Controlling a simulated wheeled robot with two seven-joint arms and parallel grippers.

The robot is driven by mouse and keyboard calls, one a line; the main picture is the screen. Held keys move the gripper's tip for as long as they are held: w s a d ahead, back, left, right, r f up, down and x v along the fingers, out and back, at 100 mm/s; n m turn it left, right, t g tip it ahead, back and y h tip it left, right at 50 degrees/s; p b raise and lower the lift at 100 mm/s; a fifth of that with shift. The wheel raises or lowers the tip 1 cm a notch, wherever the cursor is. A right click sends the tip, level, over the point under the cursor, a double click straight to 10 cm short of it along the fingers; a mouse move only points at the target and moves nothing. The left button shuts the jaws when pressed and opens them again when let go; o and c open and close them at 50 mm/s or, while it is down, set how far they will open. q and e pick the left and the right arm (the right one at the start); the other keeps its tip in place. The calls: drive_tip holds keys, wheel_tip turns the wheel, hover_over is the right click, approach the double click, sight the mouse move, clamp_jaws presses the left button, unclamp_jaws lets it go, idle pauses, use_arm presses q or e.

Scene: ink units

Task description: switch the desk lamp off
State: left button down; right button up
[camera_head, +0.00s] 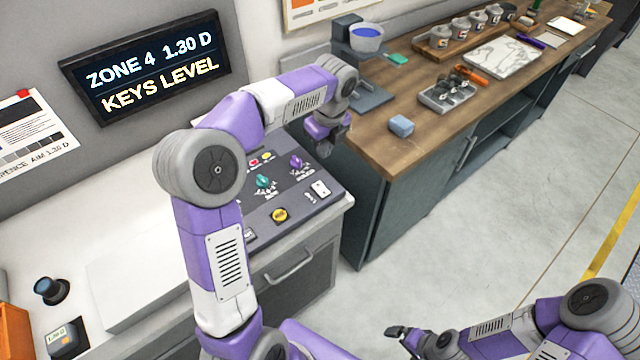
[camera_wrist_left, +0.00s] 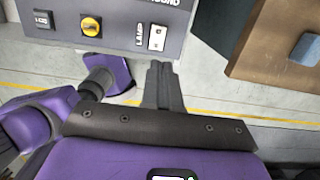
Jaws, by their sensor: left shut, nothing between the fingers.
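A white rocker switch (camera_head: 320,188) sits at the near right corner of the grey control panel (camera_head: 262,217). In the left wrist view the same switch (camera_wrist_left: 157,37) has the label LAMP beside it. My left gripper (camera_head: 325,148) is shut and empty, pointing down above the panel's far right side. In the left wrist view its closed fingers (camera_wrist_left: 159,68) appear just below the switch; I see no contact. My right gripper (camera_head: 396,332) is low in the head view, away from the panel; its jaw state is unclear. I cannot make out the desk lamp itself.
The panel also holds a yellow knob (camera_head: 280,215), a teal knob (camera_head: 263,181) and a purple knob (camera_head: 297,162). A wooden workbench (camera_head: 375,155) with a blue block (camera_head: 401,126) stands to the right. A lit sign (camera_head: 150,70) hangs behind. The floor between is clear.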

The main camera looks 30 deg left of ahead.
sight(319, 185)
idle(0.3)
use_arm(q)
drive_tip(key=f+b, duration=0.1)
drive_tip(key=f, duration=0.3)
drive_tip(key=a+f+b, duration=0.1)
drive_tip(key=f, duration=0.4)
drive_tip(key=f+b, duration=0.1)
drive_tip(key=f, duration=0.4)
drive_tip(key=shift+w+a, duration=0.25)
drive_tip(key=shift+w, duration=0.05)
drive_tip(key=shift+r, duration=0.1)
